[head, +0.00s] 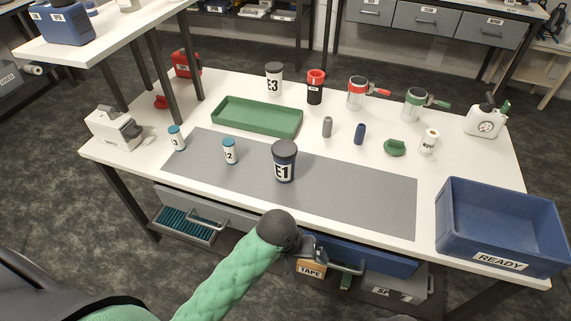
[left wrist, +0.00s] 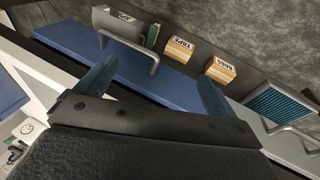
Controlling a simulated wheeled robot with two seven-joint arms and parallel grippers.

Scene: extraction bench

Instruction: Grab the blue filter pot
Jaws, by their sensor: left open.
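A pot marked E1 (head: 284,165), with a dark grey lid and a navy blue band, stands upright on the grey mat. It is the pot with the most blue on it; I cannot tell for certain that it is the filter pot. A small dark blue cylinder (head: 360,134) stands behind the mat, to the right. My left gripper (head: 306,246) is at the front of the bench, apart from the pot and nearer to me. The left wrist view shows its two blue fingers (left wrist: 156,90) spread and empty, with a blue drawer front beyond. My right gripper is not in view.
The bench's front edge and a blue drawer (head: 370,256) with a handle lie close to my left gripper. Small teal-lidded pots (head: 230,151) stand left of E1. A green tray (head: 258,118) is behind, and a blue READY crate (head: 500,215) is at the right.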

